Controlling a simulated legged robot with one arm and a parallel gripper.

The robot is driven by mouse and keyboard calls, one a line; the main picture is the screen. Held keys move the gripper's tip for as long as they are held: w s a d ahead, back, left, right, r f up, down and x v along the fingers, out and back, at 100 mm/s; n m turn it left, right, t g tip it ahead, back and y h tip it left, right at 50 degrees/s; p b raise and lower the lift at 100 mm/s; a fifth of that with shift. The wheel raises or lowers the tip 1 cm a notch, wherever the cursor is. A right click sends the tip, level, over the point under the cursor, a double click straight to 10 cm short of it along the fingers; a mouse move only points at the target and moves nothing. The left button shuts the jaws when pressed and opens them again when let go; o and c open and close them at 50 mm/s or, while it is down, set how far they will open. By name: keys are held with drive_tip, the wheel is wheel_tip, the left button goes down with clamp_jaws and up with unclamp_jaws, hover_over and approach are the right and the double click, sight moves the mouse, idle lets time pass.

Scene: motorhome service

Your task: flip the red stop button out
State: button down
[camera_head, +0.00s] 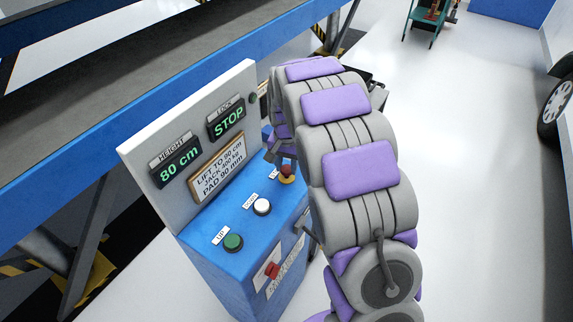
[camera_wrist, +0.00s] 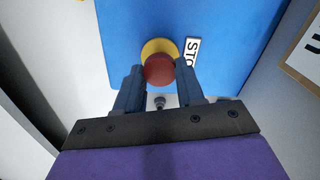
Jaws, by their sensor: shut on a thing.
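The red stop button (camera_wrist: 160,69) sits on a yellow base (camera_wrist: 157,47) on the blue top of the control box, with a partly hidden label beside it in the wrist view. In the head view the red stop button (camera_head: 288,171) is near the back right end of the blue box (camera_head: 241,223), partly hidden by my arm. My gripper (camera_wrist: 160,75) is at the button, one finger on each side, shut on its red cap. In the head view my gripper (camera_head: 283,155) is mostly hidden behind my arm. The "LOCK" display reads "STOP" (camera_head: 228,121).
A white button (camera_head: 262,206) and a green button (camera_head: 233,242) share the box top. A red switch (camera_head: 272,270) is on its front side. A grey panel (camera_head: 150,150) shows "80 cm" and a sign. The blue lift stands behind.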

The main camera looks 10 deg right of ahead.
sight(286, 169)
drive_tip(key=shift+r, duration=0.6)
drive_tip(key=shift+w, duration=0.1)
drive_tip(key=c, duration=0.7)
unclamp_jaws()
drive_tip(key=shift+o, duration=0.2)
wheel_tip(286, 169, up, 17)
drive_tip(key=p, duration=0.2)
drive_tip(key=shift+p, duration=0.4)
drive_tip(key=shift+a+r, duration=0.1)
